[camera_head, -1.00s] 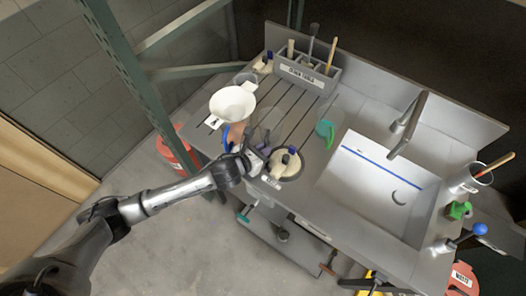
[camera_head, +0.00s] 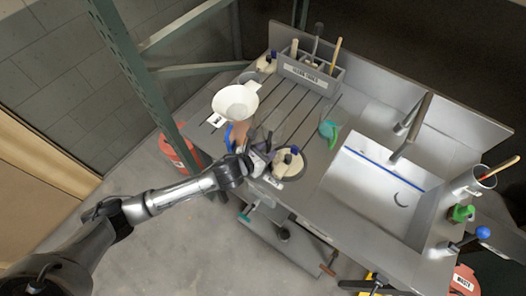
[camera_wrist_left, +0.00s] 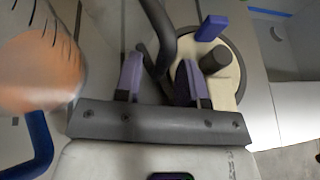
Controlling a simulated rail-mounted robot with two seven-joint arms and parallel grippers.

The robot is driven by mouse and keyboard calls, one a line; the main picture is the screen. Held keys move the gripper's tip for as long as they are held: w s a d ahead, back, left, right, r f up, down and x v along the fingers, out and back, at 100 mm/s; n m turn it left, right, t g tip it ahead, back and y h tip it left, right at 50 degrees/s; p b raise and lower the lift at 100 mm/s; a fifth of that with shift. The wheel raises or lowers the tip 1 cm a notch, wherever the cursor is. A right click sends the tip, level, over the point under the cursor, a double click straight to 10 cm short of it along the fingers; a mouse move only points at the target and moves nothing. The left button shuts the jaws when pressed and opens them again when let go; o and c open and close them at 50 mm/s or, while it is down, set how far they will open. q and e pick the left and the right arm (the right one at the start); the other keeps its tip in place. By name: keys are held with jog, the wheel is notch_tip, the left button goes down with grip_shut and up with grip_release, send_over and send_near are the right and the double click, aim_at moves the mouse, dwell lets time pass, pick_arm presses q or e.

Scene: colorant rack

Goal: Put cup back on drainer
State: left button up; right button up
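My left gripper (camera_head: 258,162) is low over the front left of the grooved drainer (camera_head: 300,113), beside a cream jug with a dark blue cap (camera_head: 288,162). In the left wrist view the two purple-padded fingers (camera_wrist_left: 160,80) stand apart, with a dark curved handle between them; no grip on it shows. A faint see-through cup (camera_head: 266,138) seems to stand just behind the gripper, its outline hard to make out. A jug with orange content (camera_head: 238,134) and a blue handle stands left of the gripper; its orange side (camera_wrist_left: 40,70) fills the left of the wrist view.
A white funnel-like vessel (camera_head: 236,101) stands at the drainer's left. A grey tool rack (camera_head: 308,72) is at the back. A teal cup (camera_head: 328,130) lies near the sink (camera_head: 375,185). A green rack post (camera_head: 130,75) rises at left. The middle drainer grooves are bare.

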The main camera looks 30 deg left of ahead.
pick_arm(q)
jog(key=shift+s+r, duration=0.1)
jog(key=shift+r, duration=0.1)
jog(key=p+v, duration=0.1)
jog(key=v, duration=1)
jog(key=shift+s+a, duration=0.25)
jog(key=shift+s, duration=0.05)
jog(key=s+f+m+g+y, duration=0.2)
jog(key=s+m, duration=0.9)
jog(key=m, duration=0.6)
jog(key=s+f+m+g+y, duration=0.1)
jog(key=s+f+m+g, duration=0.4)
jog(key=s+m, duration=0.6)
jog(key=m+g, duration=0.2)
jog(key=m, duration=0.4)
jog(key=shift+y, duration=0.4)
jog(key=shift+s, duration=0.1)
